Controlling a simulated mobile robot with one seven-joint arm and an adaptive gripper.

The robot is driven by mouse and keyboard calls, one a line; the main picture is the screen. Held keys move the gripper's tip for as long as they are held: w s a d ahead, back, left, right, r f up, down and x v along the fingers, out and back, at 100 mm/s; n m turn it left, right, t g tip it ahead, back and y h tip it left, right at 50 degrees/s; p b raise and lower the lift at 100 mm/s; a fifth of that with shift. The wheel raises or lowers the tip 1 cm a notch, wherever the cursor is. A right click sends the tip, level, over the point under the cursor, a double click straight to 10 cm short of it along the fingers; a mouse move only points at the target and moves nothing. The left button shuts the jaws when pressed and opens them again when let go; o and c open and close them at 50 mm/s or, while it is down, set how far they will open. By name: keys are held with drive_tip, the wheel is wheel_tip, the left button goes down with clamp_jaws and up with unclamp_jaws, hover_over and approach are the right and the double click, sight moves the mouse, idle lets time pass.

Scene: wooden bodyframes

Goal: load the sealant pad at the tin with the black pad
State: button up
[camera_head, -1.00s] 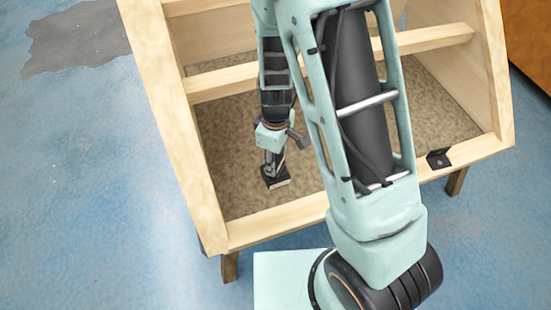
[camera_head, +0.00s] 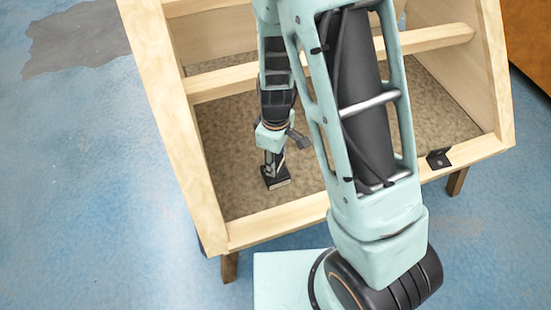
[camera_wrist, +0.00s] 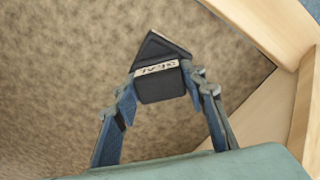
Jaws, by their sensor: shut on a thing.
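My gripper (camera_head: 273,164) reaches down inside the wooden frame, close to the speckled brown floor panel. In the wrist view its two fingers (camera_wrist: 163,90) are shut on a dark block, which I take to be the sealant pad (camera_wrist: 160,88). A pale label reading "SEAL", upside down, runs along its far edge. Just beyond the label is a dark, pointed flat shape, perhaps the tin with the black pad (camera_wrist: 160,48). It touches or overlaps the block in the picture; I cannot tell whether the two press together. In the head view they merge into one small dark shape.
The frame's pale wooden front rail (camera_head: 285,227) and left rail (camera_head: 165,110) enclose the work area. A crossbar (camera_head: 220,82) spans behind my wrist. A black bracket (camera_head: 438,158) sits on the right front rail. Bare panel lies left of my gripper in the wrist view.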

sight(276, 159)
drive_tip(key=shift+r+p, duration=2.5)
drive_tip(key=shift+r, duration=1)
drive_tip(key=shift+f, duration=0.1)
